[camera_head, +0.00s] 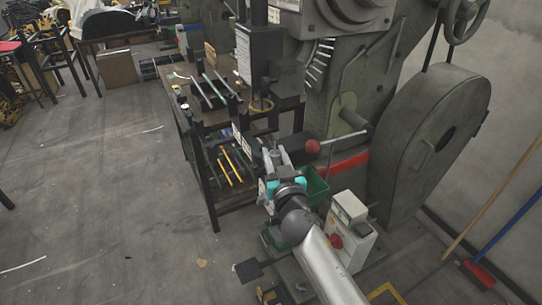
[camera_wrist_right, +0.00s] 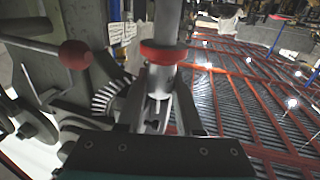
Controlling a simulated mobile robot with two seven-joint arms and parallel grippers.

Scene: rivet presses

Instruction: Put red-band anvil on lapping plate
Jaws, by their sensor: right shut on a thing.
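My right gripper (camera_head: 275,157) is beside the press, near the right end of the work table. In the right wrist view my right gripper (camera_wrist_right: 163,88) is shut on the red-band anvil (camera_wrist_right: 163,53), a grey metal cylinder with a broad red band. The anvil stands up between the fingertips, with the band just above them. In the head view the anvil is too small and covered to make out clearly. I cannot pick out the lapping plate for certain in either view. My left gripper is not in view.
A large green press (camera_head: 420,150) with a flywheel stands at the right. A red ball-ended lever (camera_head: 312,147) is close to my right gripper. The table (camera_head: 212,112) holds rods and a dark box on a post. A green bin (camera_head: 316,184) sits below.

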